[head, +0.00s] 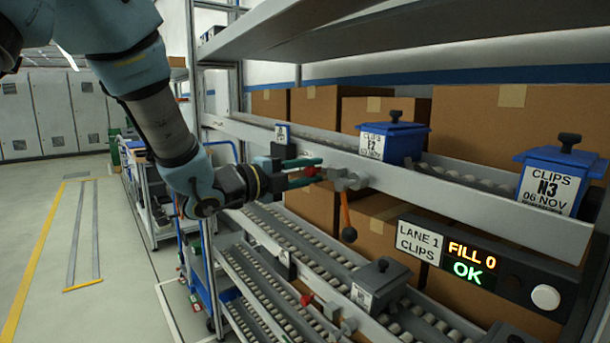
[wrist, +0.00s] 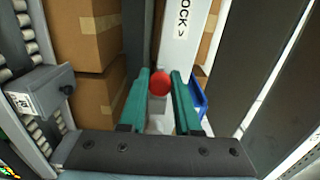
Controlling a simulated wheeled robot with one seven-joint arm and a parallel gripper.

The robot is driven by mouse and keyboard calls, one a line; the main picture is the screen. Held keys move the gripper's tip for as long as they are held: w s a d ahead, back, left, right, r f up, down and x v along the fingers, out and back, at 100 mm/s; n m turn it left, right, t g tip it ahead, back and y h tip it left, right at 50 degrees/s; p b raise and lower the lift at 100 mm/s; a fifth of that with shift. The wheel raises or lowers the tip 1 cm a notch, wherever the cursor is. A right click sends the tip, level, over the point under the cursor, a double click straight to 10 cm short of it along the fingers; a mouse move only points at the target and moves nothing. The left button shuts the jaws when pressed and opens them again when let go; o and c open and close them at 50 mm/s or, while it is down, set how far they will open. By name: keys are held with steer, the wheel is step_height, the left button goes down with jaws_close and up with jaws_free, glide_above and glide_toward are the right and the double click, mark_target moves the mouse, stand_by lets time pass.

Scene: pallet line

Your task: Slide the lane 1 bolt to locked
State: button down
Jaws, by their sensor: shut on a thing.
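The bolt's red knob (wrist: 160,83) sits between the green fingertips of my gripper (wrist: 160,88) in the wrist view. A white plate (wrist: 182,40) beyond it shows "OCK" and an arrow, its first part cut off. In the head view my gripper (head: 311,172) reaches in from the left at the rack's front rail, shut on the red knob. The fingers hide most of the knob there. A grey bracket (head: 345,180) is just right of the fingertips, with an orange lever (head: 345,212) hanging from it. The bolt's shaft is hidden, so its position is unclear.
A lane 1 clips sign (head: 421,242) stands beside a display (head: 470,261) reading "FILL 0 OK". Blue bins (head: 392,141) (head: 560,180) stand on the upper lane, and a grey bin (head: 379,286) below. Cardboard boxes (head: 490,125) fill the back. The floor at left is clear.

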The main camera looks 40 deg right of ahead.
mark_target(329, 173)
steer(key=shift+s+b, duration=0.5)
steer(key=shift+s, duration=1.1)
steer(key=shift+f, duration=0.1)
steer(key=c, duration=0.6)
jaws_free()
steer(key=shift+a, duration=0.1)
steer(key=shift+a, duration=0.1)
steer(key=a+b, duration=0.1)
steer(key=a, duration=0.2)
steer(key=a+b, duration=0.1)
steer(key=a, duration=0.3)
steer(key=a+b, duration=0.1)
steer(key=a, duration=0.2)
steer(key=shift+w+a, duration=0.3)
steer(key=shift+w, duration=0.1)
